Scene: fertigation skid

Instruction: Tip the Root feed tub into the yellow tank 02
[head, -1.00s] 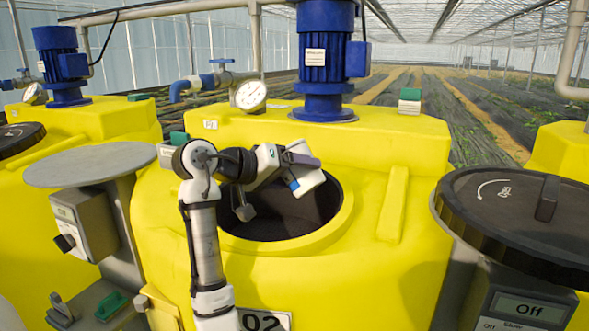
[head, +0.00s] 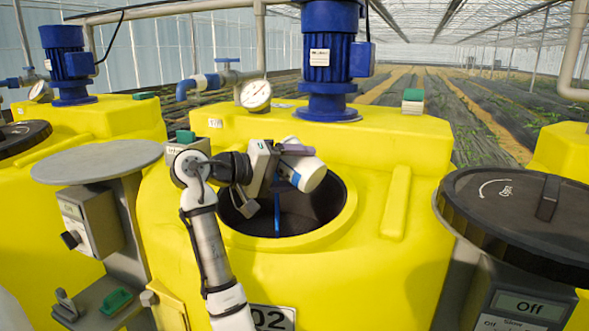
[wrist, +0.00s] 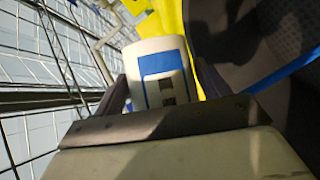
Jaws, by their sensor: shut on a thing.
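A white tub (head: 311,177), tilted well over, hangs above the open round mouth of the yellow tank 02 (head: 330,262). Its name cannot be read. A thin blue stream (head: 277,208) runs from it down into the dark opening, and also shows in the wrist view (wrist: 285,75). My gripper (head: 291,166) is shut on the tub. In the wrist view the tub (wrist: 180,47), with a blue label, sits between my two fingers. The tank's number plate (head: 270,319) is partly hidden by my arm. The inside of the tub is out of sight.
A blue motor (head: 329,60) stands on the tank behind the opening, with a pressure gauge (head: 256,95) to its left. A round grey stand (head: 95,162) is at left, empty. A black lid (head: 520,215) covers the tank at right.

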